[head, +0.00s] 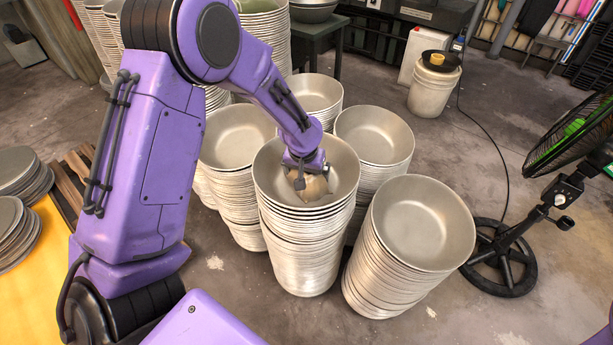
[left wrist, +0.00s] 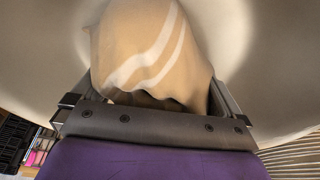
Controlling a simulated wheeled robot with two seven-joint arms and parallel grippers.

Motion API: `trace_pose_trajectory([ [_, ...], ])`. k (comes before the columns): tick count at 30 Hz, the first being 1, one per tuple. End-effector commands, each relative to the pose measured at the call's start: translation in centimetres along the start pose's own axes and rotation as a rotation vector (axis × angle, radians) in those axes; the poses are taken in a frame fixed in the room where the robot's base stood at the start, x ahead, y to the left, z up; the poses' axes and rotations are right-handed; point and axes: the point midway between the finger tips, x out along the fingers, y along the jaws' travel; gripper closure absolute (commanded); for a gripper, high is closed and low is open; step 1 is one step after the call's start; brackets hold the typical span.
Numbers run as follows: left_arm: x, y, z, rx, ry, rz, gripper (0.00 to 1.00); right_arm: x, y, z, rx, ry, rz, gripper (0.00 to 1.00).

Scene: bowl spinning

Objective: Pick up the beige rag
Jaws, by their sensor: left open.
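The beige rag (head: 314,188) lies inside the top metal bowl (head: 340,165) of the middle front stack. In the left wrist view the rag (left wrist: 150,50) is crumpled and shows two pale stripes. My left gripper (head: 303,185) reaches down into this bowl over the rag. In the left wrist view its two fingers (left wrist: 155,95) stand apart, one on each side of the rag; the fingertips are partly hidden. I cannot tell whether they touch the rag. My right gripper is in neither view.
Tall stacks of metal bowls (head: 423,225) stand close around the middle one. A fan (head: 570,150) on a round black base is at the right. A white bucket (head: 434,92) stands behind. Metal plates (head: 20,172) lie at the left. Floor is free between the stacks and the bucket.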

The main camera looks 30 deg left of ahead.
Motion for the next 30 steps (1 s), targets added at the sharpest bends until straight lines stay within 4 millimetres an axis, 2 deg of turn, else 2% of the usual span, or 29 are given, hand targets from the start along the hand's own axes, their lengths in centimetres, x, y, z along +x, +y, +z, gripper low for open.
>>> trace_pose_trajectory([
  [2,-0.1,0.0,0.0,0.0,0.0,0.0,0.0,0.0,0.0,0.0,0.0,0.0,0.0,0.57],
  [3,-0.1,0.0,0.0,0.0,0.0,0.0,0.03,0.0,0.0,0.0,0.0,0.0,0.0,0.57],
  [8,-0.1,0.0,0.0,0.0,0.0,-0.001,0.54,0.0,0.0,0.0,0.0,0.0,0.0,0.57],
  [18,-0.1,0.0,0.0,0.0,-0.001,-0.001,0.55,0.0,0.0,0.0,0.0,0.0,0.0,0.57],
  [22,-0.8,0.0,-0.3,0.0,0.0,-0.001,0.55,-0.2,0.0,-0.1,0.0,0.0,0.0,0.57],
  [27,-3.8,0.0,-1.0,-0.001,0.003,0.001,0.55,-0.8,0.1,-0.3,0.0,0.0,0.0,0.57],
  [29,-5.5,-0.1,-0.1,0.0,0.001,0.0,0.55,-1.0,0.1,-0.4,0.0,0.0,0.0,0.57],
  [30,-6.9,-0.1,0.5,0.001,0.003,0.0,0.56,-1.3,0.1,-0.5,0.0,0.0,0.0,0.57],
])
